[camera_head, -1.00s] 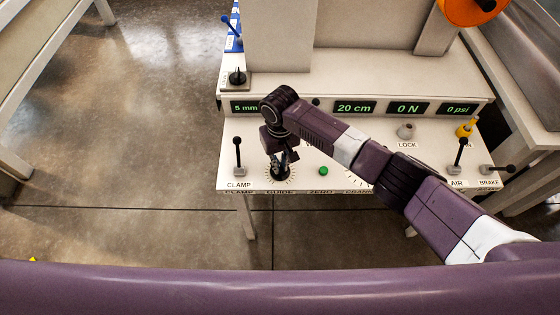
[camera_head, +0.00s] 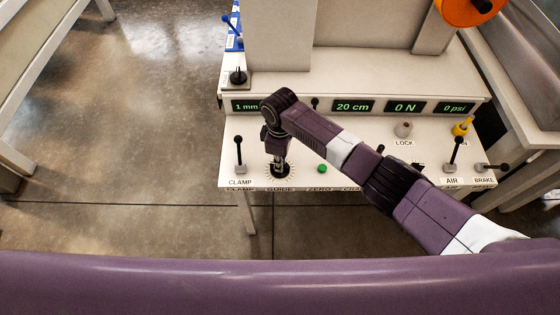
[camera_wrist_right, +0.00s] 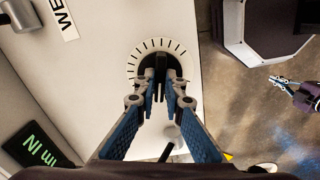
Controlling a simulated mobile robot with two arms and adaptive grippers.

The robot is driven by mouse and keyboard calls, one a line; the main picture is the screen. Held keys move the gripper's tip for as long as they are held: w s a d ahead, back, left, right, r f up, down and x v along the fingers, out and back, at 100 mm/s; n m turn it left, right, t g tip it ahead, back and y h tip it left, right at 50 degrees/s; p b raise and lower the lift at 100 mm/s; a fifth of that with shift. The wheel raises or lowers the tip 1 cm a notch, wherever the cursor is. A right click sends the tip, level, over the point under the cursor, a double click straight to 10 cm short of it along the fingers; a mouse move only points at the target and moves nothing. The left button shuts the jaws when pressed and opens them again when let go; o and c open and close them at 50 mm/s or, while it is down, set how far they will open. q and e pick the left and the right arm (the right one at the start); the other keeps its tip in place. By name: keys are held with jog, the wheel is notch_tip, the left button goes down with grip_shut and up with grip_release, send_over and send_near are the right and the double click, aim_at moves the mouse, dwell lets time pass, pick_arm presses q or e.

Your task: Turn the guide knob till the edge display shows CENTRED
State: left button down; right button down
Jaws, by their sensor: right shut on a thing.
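The guide knob (camera_head: 280,172) is black and sits on a dial with tick marks, at the front left of the white panel, behind the GUIDE label. My right gripper (camera_head: 280,156) points down over it and is shut on it. In the right wrist view, the fingers close on the black knob (camera_wrist_right: 160,62), with the ticks around it. The edge display (camera_head: 245,106) reads 1 mm in green; my arm hides its right end. It also shows turned in the right wrist view (camera_wrist_right: 38,152), seemingly 1 mm IN. A small gripper, seemingly my left (camera_wrist_right: 300,92), shows at right there, its jaws unclear.
The clamp lever (camera_head: 239,155) stands close left of the knob. Further right are the lock knob (camera_head: 404,129), air lever (camera_head: 454,152) and brake lever (camera_head: 492,167). Open floor lies left.

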jog(key=shift+n, duration=1.2)
jog(key=c, duration=2)
grip_release()
jog(key=shift+r, duration=0.15)
notch_tip(320, 180, up, 12)
jog(key=shift+f, duration=0.1)
